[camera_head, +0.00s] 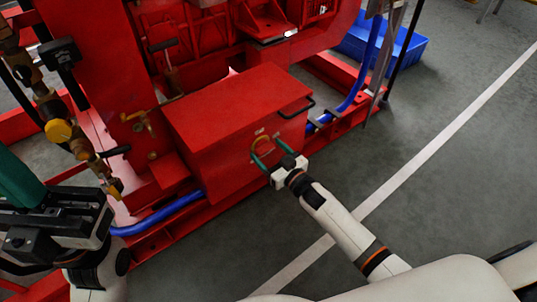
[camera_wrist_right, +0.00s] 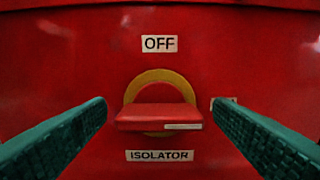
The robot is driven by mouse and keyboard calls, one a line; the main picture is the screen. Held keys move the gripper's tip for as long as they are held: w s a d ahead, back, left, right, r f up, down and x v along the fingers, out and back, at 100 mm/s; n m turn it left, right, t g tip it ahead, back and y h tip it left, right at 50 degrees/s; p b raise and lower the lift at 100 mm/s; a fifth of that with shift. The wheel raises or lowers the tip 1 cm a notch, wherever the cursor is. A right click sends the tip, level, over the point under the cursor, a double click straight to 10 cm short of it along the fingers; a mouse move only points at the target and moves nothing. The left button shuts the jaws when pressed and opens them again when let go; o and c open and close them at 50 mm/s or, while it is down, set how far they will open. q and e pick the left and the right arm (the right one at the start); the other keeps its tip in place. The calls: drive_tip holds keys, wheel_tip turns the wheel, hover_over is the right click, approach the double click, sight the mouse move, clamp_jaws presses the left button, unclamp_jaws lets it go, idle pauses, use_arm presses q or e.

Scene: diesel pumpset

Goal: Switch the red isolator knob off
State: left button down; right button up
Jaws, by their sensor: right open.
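The red isolator knob (camera_wrist_right: 160,117) is a flat bar lying horizontally on a yellow disc (camera_wrist_right: 160,76), with a white mark at its right end. An "OFF" label (camera_wrist_right: 159,43) is above it and an "ISOLATOR" label (camera_wrist_right: 160,155) below. My right gripper (camera_head: 263,158) is open in front of the panel. In the right wrist view its green fingers stand left and right of the knob, with gaps on both sides. A small label right of the knob is mostly hidden by a finger. My left gripper (camera_head: 55,225) is at the left edge; its finger gap is unclear.
The knob is on the front of a red box (camera_head: 245,100) with a black handle (camera_head: 298,108). Brass valves (camera_head: 60,130) and blue hoses (camera_head: 160,215) are near the left arm. A blue crate (camera_head: 405,50) lies behind. The grey floor at right is clear.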

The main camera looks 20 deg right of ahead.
drive_tip(key=shift+w+a, duration=0.15)
drive_tip(key=shift+w, duration=0.15)
drive_tip(key=c, duration=1)
